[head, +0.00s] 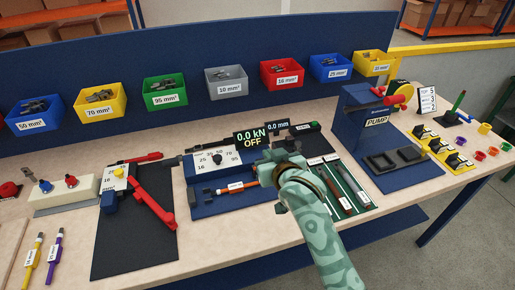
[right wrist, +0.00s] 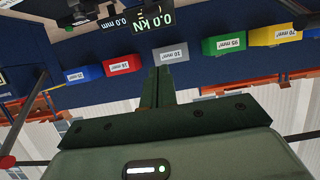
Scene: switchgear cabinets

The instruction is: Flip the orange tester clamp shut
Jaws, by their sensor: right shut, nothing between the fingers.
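The tester (head: 205,207) is a dark blue bench unit in the middle of the table, with a white numbered dial plate and a display (head: 251,137) reading 0.0 kN OFF. An orange bar with a white label (head: 222,190) lies low across its front; it looks like the tester's orange clamp, but its right end is hidden by my right gripper. My right gripper (head: 267,164) is over the tester's right side, shut and empty; I cannot tell whether it touches the clamp. My left gripper is not in view.
A red-handled lever tool (head: 152,203) stands to the left on a dark mat. A green tray (head: 348,190) with tools is right of the tester, then the blue pump (head: 375,122). Coloured bins, such as the green one (head: 165,91), hang along the back panel.

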